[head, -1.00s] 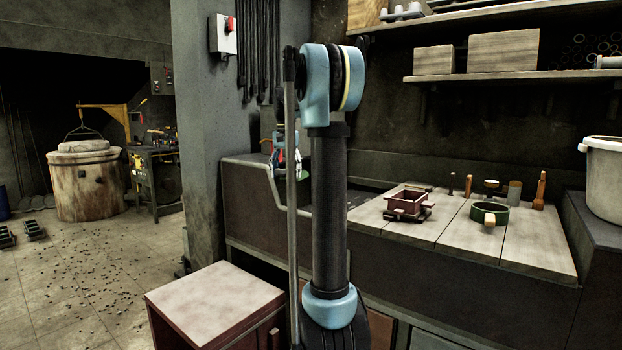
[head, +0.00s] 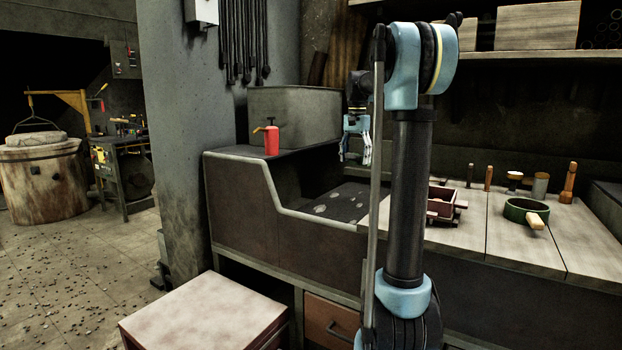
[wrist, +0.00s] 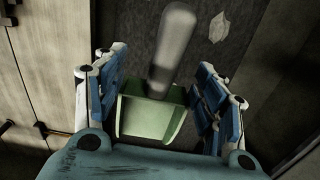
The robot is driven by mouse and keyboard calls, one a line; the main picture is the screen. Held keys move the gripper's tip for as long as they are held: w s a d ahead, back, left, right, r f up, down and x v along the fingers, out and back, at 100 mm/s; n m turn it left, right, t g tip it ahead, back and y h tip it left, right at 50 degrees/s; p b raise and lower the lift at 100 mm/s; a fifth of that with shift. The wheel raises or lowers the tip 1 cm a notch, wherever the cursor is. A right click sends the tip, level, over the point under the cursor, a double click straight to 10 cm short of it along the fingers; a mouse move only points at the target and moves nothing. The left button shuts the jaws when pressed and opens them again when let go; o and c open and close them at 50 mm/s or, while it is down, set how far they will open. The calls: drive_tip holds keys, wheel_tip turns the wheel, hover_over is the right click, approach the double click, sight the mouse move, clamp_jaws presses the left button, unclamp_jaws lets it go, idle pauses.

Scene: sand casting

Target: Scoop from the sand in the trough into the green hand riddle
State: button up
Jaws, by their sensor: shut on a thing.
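The green hand riddle (head: 526,211) sits on the wooden bench boards, its pale handle towards me. The trough (head: 262,195) is left of the boards, with dark sand (head: 340,203) and pale lumps in it. In the wrist view my gripper (wrist: 158,98) is shut on a green scoop (wrist: 148,122) with a grey, blurred handle (wrist: 174,45). The scoop lies between the blue finger pads, above the dark sand. I cannot tell whether any sand is in it.
A dark red moulding box (head: 440,200) stands on the boards between trough and riddle. Several small tools stand along the back of the bench. A red can (head: 271,138) stands on the trough's left ledge. A low cabinet (head: 205,315) is in front. A shelf (head: 525,55) hangs above.

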drive_tip(key=shift+d, duration=0.15)
drive_tip(key=s+a+f+g+y, duration=0.2)
drive_tip(key=s+a+g, duration=0.1)
drive_tip(key=s+a, duration=0.55)
drive_tip(key=s+a+f+g+y, duration=0.2)
drive_tip(key=s+a+g, duration=0.1)
drive_tip(key=s+a, duration=0.55)
drive_tip(key=shift+w+d+f+t+h, duration=0.6)
drive_tip(key=shift+w+d+f, duration=0.5)
drive_tip(key=shift+w+f, duration=2.05)
drive_tip(key=shift+w+d+f+t+h, duration=0.4)
drive_tip(key=shift+w+d+f+t, duration=1)
drive_tip(key=shift+f, duration=3)
wheel_tip(320, 180, up, 10)
drive_tip(key=s+a+t+h, duration=0.2)
drive_tip(key=shift+s+a+f+n+t+h, duration=0.15)
drive_tip(key=shift+s+a+n+t+h, duration=0.15)
drive_tip(key=shift+a+t, duration=0.1)
